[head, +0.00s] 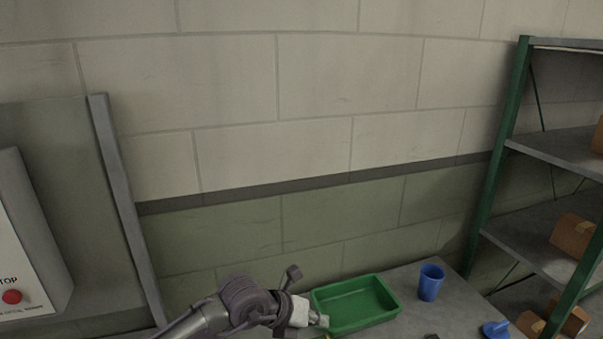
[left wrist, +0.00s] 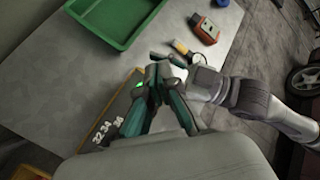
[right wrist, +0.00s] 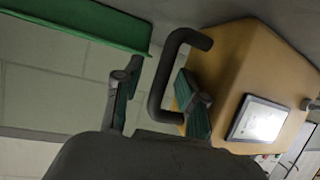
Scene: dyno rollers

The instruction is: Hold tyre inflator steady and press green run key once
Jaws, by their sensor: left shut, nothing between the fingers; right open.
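The tyre inflator (right wrist: 245,70) looks like a yellow box with a dark looped handle (right wrist: 158,85) and a lit white panel in the right wrist view. My right gripper (right wrist: 155,88) is open, one finger on each side of the handle. My left gripper (left wrist: 162,75) is shut and empty; its arm also enters the bottom of the head view (head: 312,318).
A green tray (head: 318,303) and a blue cup (head: 430,285) stand on the grey table. A red-orange device (left wrist: 203,27) and a yellow-handled tool (left wrist: 180,47) lie near the left gripper. A green-framed shelf (head: 565,155) is at the right, a panel with a red stop button (head: 12,297) at the left.

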